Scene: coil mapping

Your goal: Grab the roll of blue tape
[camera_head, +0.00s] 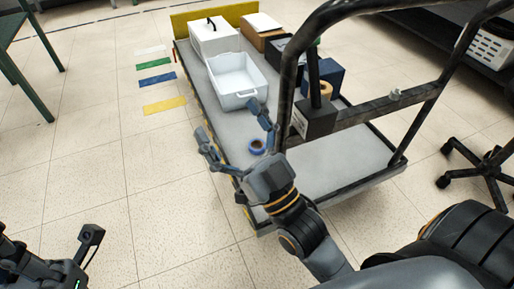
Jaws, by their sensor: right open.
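The roll of blue tape (256,147) lies flat on the grey bed of a cart (330,165). My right gripper (234,122) is open, with one finger on each side of the view of the roll. The roll shows just beyond the palm, between the spread fingers, and nothing is held. I cannot tell how high the gripper is above the bed. My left gripper (90,240) shows only in part at the lower left, far from the cart, and its opening cannot be made out.
A white bin (236,78) and a white box (213,37) stand behind the roll. Dark boxes, a tan roll (325,88) and the cart's black handle frame (425,92) are on the right. Coloured floor strips (164,106) lie left. A chair base (485,170) stands right.

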